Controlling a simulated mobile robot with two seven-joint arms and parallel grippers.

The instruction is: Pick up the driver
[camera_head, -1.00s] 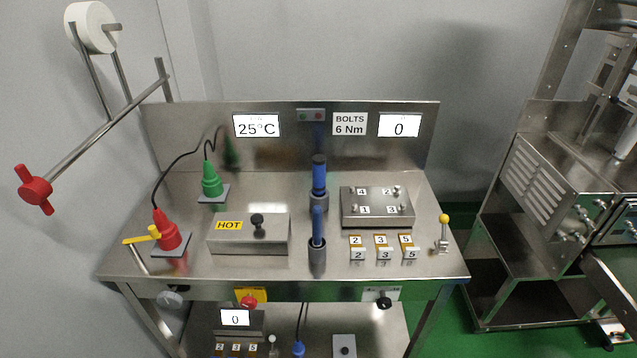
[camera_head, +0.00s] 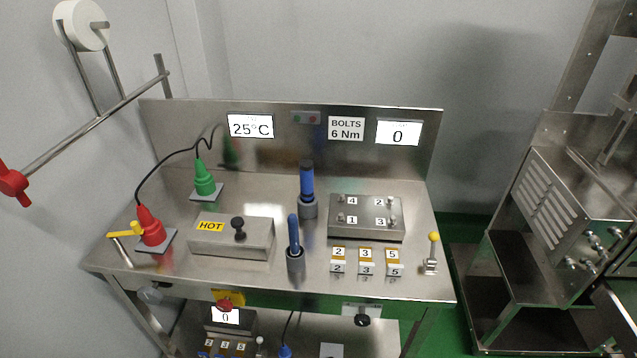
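Two blue tools stand upright in grey holders at the middle of the steel bench (camera_head: 180,275). The rear tool (camera_head: 307,183) is thicker and has a dark top. The front tool (camera_head: 294,232) is slimmer and blue to its tip. Which of the two is the driver I cannot tell. The lower end of each is hidden in its holder. Neither of my grippers is in view.
Right of the tools are a bolt plate (camera_head: 367,228) and numbered blocks (camera_head: 366,262). Left are a HOT box (camera_head: 232,238), a red cone (camera_head: 150,228) and a green cone (camera_head: 204,180) with cables. A yellow-knobbed lever (camera_head: 432,252) stands at the right edge.

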